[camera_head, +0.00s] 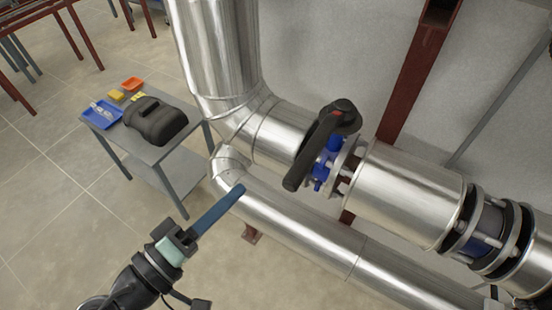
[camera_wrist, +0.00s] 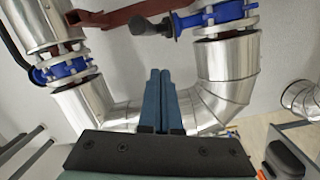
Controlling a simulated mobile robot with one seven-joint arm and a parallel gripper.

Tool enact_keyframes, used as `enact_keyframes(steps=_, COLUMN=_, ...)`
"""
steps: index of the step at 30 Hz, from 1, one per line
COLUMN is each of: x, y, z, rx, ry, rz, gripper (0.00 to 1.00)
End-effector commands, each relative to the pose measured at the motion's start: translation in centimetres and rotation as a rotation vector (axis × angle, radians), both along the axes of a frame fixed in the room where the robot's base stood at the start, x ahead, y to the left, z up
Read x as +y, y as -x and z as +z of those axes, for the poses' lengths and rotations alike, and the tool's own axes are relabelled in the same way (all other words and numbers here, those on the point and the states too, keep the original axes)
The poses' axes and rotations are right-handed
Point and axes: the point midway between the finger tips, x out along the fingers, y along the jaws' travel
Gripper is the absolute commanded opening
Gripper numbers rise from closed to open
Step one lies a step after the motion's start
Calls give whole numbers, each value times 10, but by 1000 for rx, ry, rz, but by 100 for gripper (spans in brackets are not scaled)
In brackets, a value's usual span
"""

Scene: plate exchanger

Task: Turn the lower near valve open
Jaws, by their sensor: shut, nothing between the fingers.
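A valve with a blue body (camera_head: 322,180) sits between flanges on the upper silver pipe in the head view. Its black lever (camera_head: 312,148), with a red mark near the pivot, slants down to the left across the pipe. In the wrist view a blue valve (camera_wrist: 215,14) with a dark handle (camera_wrist: 150,26) is at the top. I cannot tell for certain which valve is the lower near one. My gripper (camera_head: 238,190) has long blue fingers, shut and empty, to the left of and below the lever, apart from it. The fingers (camera_wrist: 158,75) also show together in the wrist view.
A lower silver pipe (camera_head: 300,230) runs beyond my fingertips. Another blue flanged fitting (camera_head: 487,225) is at right. A red-brown post (camera_head: 415,70) stands behind the pipes. A small grey table (camera_head: 165,160) holds a black case (camera_head: 155,120), a blue tray (camera_head: 102,115) and small boxes.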

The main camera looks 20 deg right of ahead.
Motion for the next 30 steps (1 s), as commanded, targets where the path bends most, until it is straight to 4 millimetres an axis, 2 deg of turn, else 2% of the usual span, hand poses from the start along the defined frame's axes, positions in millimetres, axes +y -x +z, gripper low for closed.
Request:
enact_keyframes(steps=3, x=8, y=-3, z=-1, rx=215, ry=130, rz=-34, gripper=0)
enact_keyframes(steps=6, x=13, y=-4, z=-1, rx=349, ry=207, rz=-58, gripper=0)
enact_keyframes(steps=11, x=15, y=-5, z=0, rx=456, ry=266, rz=-77, gripper=0)
enact_keyframes(steps=14, x=10, y=-7, z=1, rx=472, ry=274, rz=-81, gripper=0)
enact_keyframes(steps=17, x=-2, y=-12, z=2, rx=472, ry=272, rz=-81, gripper=0)
enact_keyframes(steps=29, x=-77, y=-48, z=8, rx=471, ry=271, rz=-81, gripper=0)
enact_keyframes(steps=30, x=-81, y=-42, z=9, rx=472, ry=272, rz=-79, gripper=0)
